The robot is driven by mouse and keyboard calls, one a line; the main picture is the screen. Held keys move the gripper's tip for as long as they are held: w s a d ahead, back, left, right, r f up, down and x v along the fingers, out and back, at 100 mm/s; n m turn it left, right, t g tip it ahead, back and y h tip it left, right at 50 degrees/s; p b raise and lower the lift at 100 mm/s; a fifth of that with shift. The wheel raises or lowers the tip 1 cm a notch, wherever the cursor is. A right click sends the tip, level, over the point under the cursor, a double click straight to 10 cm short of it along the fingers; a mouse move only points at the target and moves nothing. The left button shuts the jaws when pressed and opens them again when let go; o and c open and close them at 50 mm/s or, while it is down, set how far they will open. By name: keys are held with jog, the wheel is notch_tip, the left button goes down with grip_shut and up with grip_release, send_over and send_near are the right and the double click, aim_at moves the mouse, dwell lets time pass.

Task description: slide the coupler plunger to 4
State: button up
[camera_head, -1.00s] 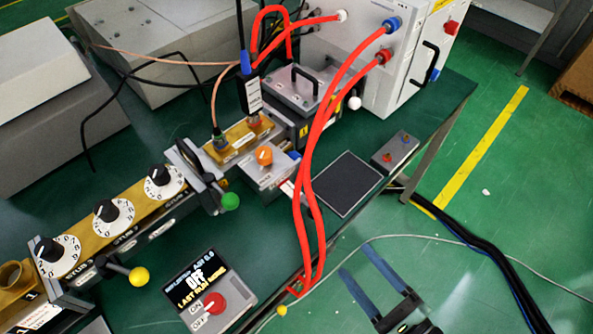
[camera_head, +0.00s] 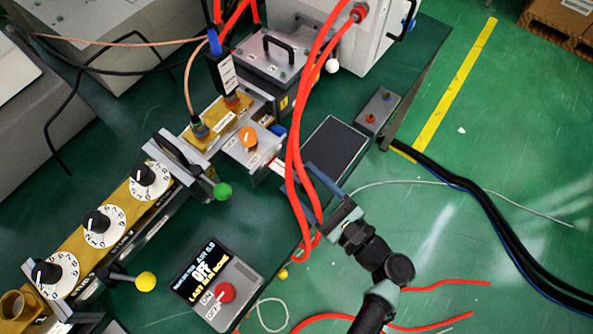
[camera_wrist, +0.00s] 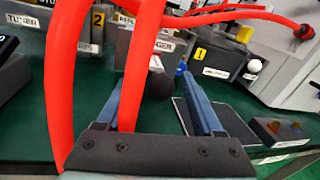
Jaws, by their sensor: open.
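The coupler unit is a grey box (camera_head: 252,148) with an orange knob on top, beside the gold waveguide. A pale scale strip with a red mark shows at its near right side. In the wrist view a round black knob (camera_wrist: 159,87) stands in front of a labelled grey block, in the gap between my fingers; it looks like the plunger's end. The plunger's setting is too small to read. My gripper (camera_head: 306,180) is open with its blue fingers pointing at the coupler; the wrist view shows it too (camera_wrist: 150,90). I see no contact with the knob.
Red hoses (camera_head: 293,150) hang across my gripper, one crossing the left finger in the wrist view (camera_wrist: 140,60). A dark pad (camera_head: 335,145) and small switch box (camera_head: 377,110) lie right of the coupler. A display box (camera_head: 218,285), numbered dials and a green ball handle (camera_head: 222,191) stand left.

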jog(key=shift+x, duration=1.25)
grip_shut()
dwell(0.5)
